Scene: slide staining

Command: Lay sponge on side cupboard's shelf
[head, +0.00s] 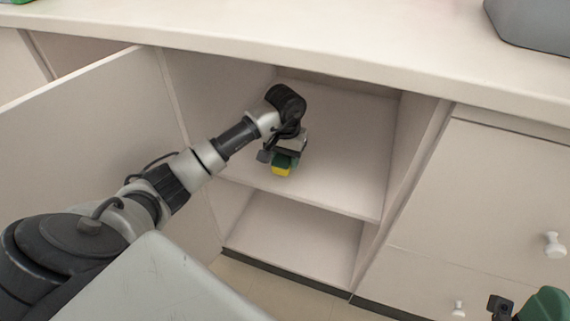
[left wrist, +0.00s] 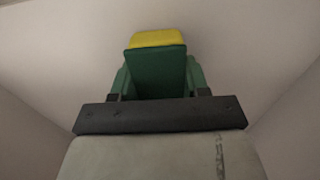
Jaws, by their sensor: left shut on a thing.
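The sponge (head: 281,171) is yellow with a green layer. My left gripper (head: 285,158) is shut on it inside the open cupboard, over the upper shelf (head: 336,187). In the left wrist view the sponge (left wrist: 158,65) sticks out between the fingers of my left gripper (left wrist: 157,82), its yellow end outermost. I cannot tell whether the sponge touches the shelf. Part of my right gripper (head: 500,305) shows at the bottom right corner of the head view, and its fingers are not clear.
The cupboard door (head: 85,120) stands open at the left. The worktop (head: 300,45) runs above the opening. A lower compartment (head: 300,235) lies empty below the shelf. Closed drawers with white knobs (head: 554,244) are at the right. The shelf around the sponge is clear.

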